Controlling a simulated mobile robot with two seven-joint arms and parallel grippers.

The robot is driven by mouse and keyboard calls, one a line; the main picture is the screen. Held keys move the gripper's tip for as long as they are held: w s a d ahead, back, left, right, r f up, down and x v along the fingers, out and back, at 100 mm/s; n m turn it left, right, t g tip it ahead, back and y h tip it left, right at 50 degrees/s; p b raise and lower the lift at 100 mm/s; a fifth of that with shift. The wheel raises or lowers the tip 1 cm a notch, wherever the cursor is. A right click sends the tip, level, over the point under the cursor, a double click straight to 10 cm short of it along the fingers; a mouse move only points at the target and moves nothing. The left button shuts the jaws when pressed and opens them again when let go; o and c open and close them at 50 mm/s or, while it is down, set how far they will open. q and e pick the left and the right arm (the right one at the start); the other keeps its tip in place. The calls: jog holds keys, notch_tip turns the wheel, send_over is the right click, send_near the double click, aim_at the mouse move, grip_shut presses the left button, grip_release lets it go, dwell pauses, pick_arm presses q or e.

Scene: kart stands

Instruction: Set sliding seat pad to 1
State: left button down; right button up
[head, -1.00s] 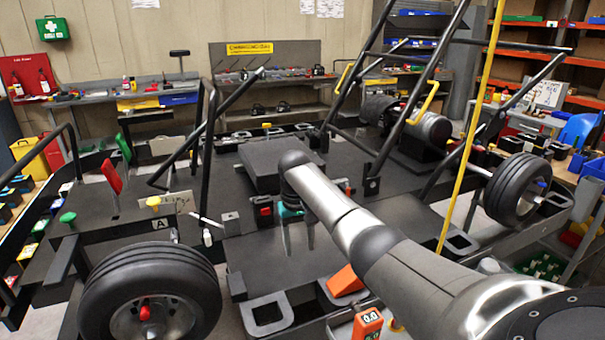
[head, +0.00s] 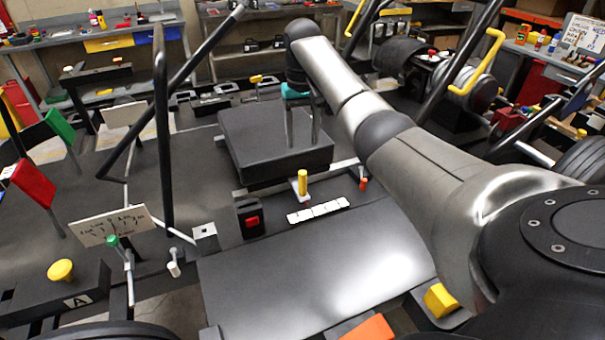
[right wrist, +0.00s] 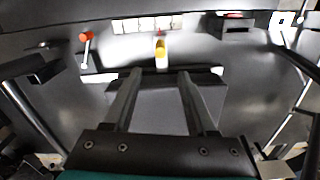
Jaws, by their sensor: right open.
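The sliding seat pad (head: 245,135) is a thick black block on the dark kart floor, in the middle of the head view. A yellow-topped post (head: 302,182) stands at its near edge, beside a white marked strip (head: 318,211) whose markings are too small to read. My right gripper (head: 302,146) is open and empty, fingers pointing down in front of the pad in the picture; contact cannot be told. In the right wrist view, the gripper (right wrist: 159,72) has its fingers apart over the pad (right wrist: 155,105), with the yellow post (right wrist: 160,52) beyond the tips. My left gripper is out of view.
A black box with a red switch (head: 252,221) and a small orange-topped lever (head: 363,184) flank the strip. Black frame tubes (head: 163,130) rise at left, near red (head: 34,183) and green (head: 60,126) levers. The grey panel (head: 310,270) in front is bare.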

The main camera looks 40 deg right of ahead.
send_over(303, 183)
jog(key=f, duration=0.5)
jog(key=shift+w+d+b, duration=0.25)
jog(key=shift+w+b, duration=0.05)
notch_tip(303, 183, down, 9)
jog(key=shift+w+r+b, duration=0.1)
jog(key=shift+b, duration=0.85)
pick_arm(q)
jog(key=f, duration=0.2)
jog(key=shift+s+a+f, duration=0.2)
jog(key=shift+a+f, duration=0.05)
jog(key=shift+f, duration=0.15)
pick_arm(e)
jog(key=shift+f, duration=0.4)
jog(key=shift+d, duration=0.1)
jog(key=c, duration=0.9)
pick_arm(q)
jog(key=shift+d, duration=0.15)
pick_arm(e)
grip_shut()
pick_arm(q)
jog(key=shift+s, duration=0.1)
pick_arm(e)
jog(key=shift+d, duration=0.1)
